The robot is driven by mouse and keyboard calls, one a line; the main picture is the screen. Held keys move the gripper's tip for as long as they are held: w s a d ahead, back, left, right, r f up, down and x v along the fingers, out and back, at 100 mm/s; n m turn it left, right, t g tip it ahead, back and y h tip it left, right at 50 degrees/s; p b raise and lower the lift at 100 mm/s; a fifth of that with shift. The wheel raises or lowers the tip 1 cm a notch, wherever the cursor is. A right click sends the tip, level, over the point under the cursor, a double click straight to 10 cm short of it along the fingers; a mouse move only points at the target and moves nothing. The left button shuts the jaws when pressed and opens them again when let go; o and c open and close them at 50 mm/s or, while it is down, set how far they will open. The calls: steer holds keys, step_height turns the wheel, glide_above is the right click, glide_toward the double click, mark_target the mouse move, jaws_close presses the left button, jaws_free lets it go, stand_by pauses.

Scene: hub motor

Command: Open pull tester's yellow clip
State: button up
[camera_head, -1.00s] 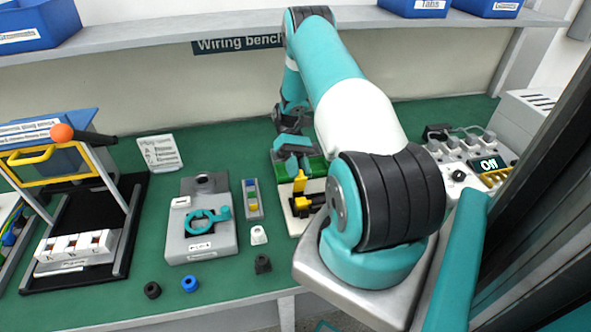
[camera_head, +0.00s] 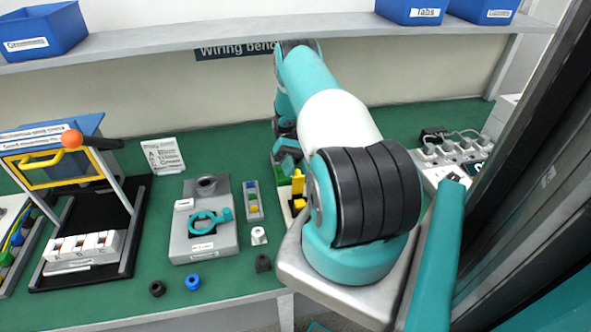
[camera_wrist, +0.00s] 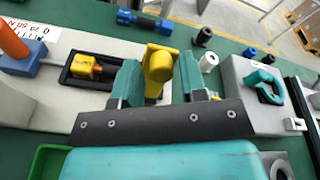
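The pull tester (camera_wrist: 50,100) is a pale block with a dark recess holding a yellow block (camera_wrist: 84,66). Its upright yellow clip (camera_wrist: 158,66) has a rounded top and stands between my fingers in the wrist view. My gripper (camera_wrist: 162,82) is open around the clip; the left finger is close to it and a gap shows at the right finger. The clip's lower part is hidden behind the gripper body. In the head view the yellow clip (camera_head: 298,182) shows just left of my arm, which hides most of the tester and my fingertips.
A grey fixture with a teal ring handle (camera_head: 205,240) stands left of the tester. A framed press with an orange knob (camera_head: 72,138) stands far left. A power strip (camera_head: 450,150) is at right.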

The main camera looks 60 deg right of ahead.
steer(key=shift+o, duration=0.6)
steer(key=shift+r, duration=0.15)
step_height(320, 180, up, 20)
steer(key=p, duration=1.2)
steer(key=shift+p, duration=0.3)
